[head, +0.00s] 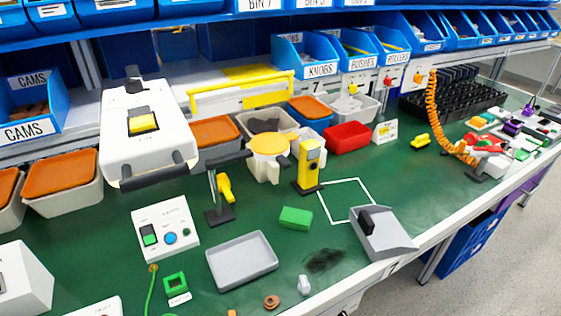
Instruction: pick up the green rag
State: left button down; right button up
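A small bright green block-like piece (296,218) lies flat on the dark green bench top, near the middle of the head view. It could be the folded green rag, but its texture is too small to tell. It lies just in front of a yellow upright device (310,166) and left of a white outlined square on the bench. Nothing touches it or covers it. Neither of my grippers shows in the head view.
A grey tray (242,262) lies in front and left of the green piece. A grey dustpan-like scoop (382,235) lies to its right. A dark smudge (323,260) marks the bench in front. A black stand (218,205) rises to the left. Bins line the back.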

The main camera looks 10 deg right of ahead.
aim_at(297, 219)
jog(key=u, duration=1.35)
jog(key=k+l+u, duration=0.45)
jog(key=k+l, duration=0.65)
